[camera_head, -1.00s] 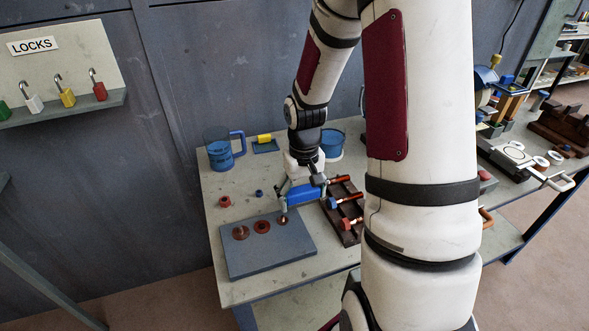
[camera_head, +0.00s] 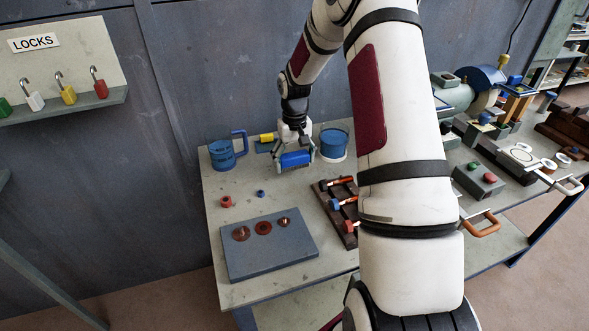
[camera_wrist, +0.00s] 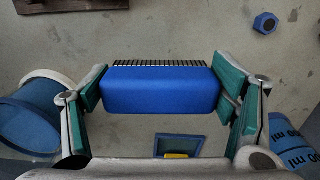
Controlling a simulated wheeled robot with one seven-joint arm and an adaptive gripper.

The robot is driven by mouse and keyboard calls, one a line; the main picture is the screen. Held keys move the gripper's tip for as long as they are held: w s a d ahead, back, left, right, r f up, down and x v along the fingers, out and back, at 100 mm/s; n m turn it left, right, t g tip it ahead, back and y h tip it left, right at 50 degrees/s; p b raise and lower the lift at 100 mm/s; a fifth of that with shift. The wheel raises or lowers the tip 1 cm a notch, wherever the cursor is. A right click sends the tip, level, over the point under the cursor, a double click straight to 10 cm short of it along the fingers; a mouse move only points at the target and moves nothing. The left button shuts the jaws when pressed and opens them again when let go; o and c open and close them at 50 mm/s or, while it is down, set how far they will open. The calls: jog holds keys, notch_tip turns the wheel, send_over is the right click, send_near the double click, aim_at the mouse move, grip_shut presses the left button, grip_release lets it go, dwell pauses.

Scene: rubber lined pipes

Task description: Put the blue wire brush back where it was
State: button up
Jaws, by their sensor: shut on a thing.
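The blue wire brush (camera_head: 296,160) is a blue block with a row of dark bristles along one edge. My gripper (camera_head: 295,161) is shut on it, one finger at each end. In the wrist view the brush (camera_wrist: 160,90) lies level between the green finger pads of my gripper (camera_wrist: 162,88), bristles toward the picture's top. The brush is over the back part of the table; I cannot tell whether it touches the top. A small blue tray (camera_head: 266,146) with a yellow block (camera_head: 266,138) is just behind and left of it; in the wrist view the tray (camera_wrist: 178,145) lies below the brush.
A blue bucket (camera_head: 333,145) stands close right of my gripper, a blue measuring jug (camera_head: 222,153) to the left. A rack of handled tools (camera_head: 341,207) and a grey slab with copper pieces (camera_head: 268,246) are nearer. A red nut (camera_head: 226,202) and blue nut (camera_head: 261,193) lie on the table.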

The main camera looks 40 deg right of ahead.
aim_at(294, 165)
jog(key=shift+f+p, duration=0.3)
jog(key=shift+f, duration=1.4)
jog(key=shift+f, duration=0.15)
jog(key=o, duration=1.1)
